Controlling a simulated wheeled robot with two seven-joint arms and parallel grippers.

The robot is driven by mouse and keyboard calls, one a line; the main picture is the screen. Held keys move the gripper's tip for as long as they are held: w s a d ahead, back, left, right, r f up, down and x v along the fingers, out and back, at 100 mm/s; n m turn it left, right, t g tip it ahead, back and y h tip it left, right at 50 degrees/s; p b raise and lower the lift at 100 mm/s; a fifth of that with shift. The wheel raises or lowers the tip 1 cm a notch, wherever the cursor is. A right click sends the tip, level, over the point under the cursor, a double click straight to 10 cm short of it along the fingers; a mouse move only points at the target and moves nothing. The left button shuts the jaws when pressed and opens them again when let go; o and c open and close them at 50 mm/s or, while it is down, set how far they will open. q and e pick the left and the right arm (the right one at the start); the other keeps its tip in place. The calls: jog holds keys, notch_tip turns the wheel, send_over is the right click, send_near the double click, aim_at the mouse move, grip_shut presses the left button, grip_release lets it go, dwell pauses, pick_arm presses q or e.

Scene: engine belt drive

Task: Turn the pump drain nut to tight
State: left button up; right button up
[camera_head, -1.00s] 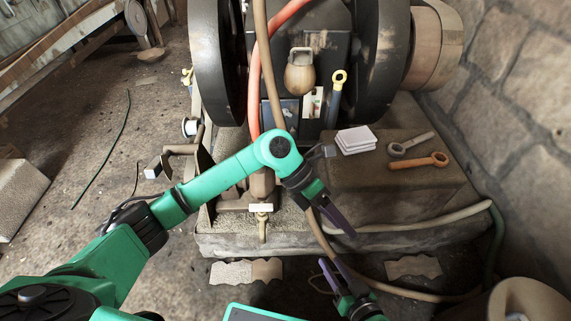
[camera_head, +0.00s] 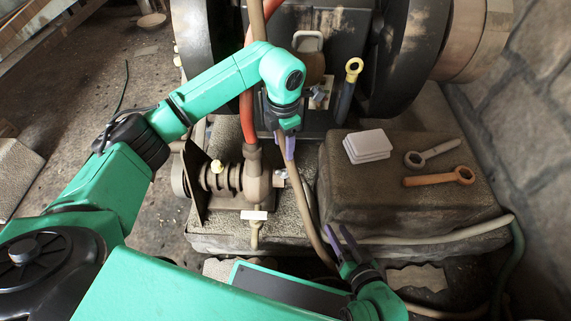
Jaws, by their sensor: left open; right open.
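The pump (camera_head: 256,182) stands low on the stone base, with a hose rising from its top. A small pale tag (camera_head: 254,215) and a brass drain fitting (camera_head: 255,236) hang at its lower front. A grey nut-like end (camera_head: 280,177) shows on its right side. I cannot tell which part is the drain nut. My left gripper (camera_head: 287,152) points down just above and right of the pump, apart from the fitting; its jaws are open, seen nearly edge-on. My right gripper (camera_head: 340,243) is open and empty, lower right of the pump, near the base's front edge.
A stone block (camera_head: 400,205) right of the pump carries white pads (camera_head: 367,146), a grey spanner (camera_head: 432,153) and an orange spanner (camera_head: 438,177). A tan hose (camera_head: 296,188) runs down between the pump and block. The engine's flywheels stand behind.

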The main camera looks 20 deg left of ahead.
aim_at(284, 171)
pick_arm(q)
notch_tip(284, 171, down, 11)
jog(key=b, duration=0.3)
jog(key=shift+f, duration=0.15)
pick_arm(e)
jog(key=shift+m+t, duration=0.3)
jog(key=shift+t, duration=0.2)
notch_tip(284, 171, down, 4)
jog(key=shift+f, duration=0.2)
pick_arm(q)
grip_shut()
